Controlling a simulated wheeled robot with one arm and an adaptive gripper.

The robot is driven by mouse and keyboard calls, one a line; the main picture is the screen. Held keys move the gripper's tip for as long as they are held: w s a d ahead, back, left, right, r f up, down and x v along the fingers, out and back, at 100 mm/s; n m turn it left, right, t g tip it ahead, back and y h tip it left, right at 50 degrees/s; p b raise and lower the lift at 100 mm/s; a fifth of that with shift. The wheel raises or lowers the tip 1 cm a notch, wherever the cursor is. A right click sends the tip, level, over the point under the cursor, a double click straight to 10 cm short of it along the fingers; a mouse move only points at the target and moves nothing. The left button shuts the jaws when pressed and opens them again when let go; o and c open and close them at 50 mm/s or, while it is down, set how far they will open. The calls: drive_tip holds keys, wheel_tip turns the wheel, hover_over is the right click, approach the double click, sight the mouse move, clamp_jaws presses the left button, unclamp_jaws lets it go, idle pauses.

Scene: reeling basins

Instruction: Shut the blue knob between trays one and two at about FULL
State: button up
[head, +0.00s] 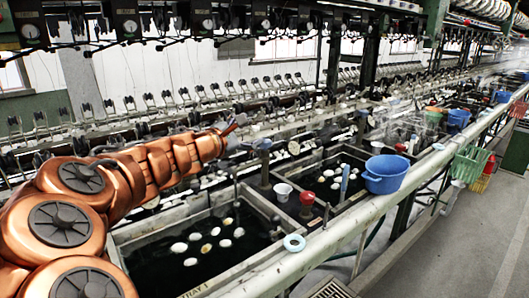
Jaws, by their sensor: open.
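My copper-coloured arm reaches in from the left, and my gripper (231,130) is small at its end, above the back of the trays. The jaws are open and hold nothing. A blue knob (262,144) tops a dark upright post just right of my gripper, near the divider between the two front trays. The gap between the knob and my fingers is hard to judge. Tray one (196,291), labelled at its front edge, holds dark water and several pale cocoons. Tray two (351,151) lies behind it to the right, also with cocoons. No FULL mark is legible.
A white cup (283,191) and a red knob (307,199) stand on the divider, with a blue-handled item (345,177) nearby. Reeling machinery crowds the back; the right-hand floor is open.

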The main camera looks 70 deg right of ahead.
drive_tip(key=w+d+f+n+t+h+b, duration=0.1)
drive_tip(key=w+d+f+n+h+b, duration=0.15)
drive_tip(key=d+f+n, duration=0.35)
drive_tip(key=n+t+y+b, duration=0.1)
drive_tip(key=n+b, duration=0.1)
drive_tip(key=n, duration=0.3)
approach(265, 140)
drive_tip(key=d, duration=0.3)
drive_tip(key=shift+s+d+f, duration=0.1)
drive_tip(key=shift+s+d, duration=0.05)
drive_tip(key=shift+d, duration=1.05)
drive_tip(key=shift+s+d, duration=0.15)
drive_tip(key=shift+d, duration=1.05)
drive_tip(key=shift+s+d+f, duration=0.1)
drive_tip(key=shift+s+d, duration=0.05)
drive_tip(key=shift+d, duration=1)
drive_tip(key=shift+r+p, duration=0.1)
drive_tip(key=shift+p, duration=0.2)
drive_tip(key=c, duration=1.2)
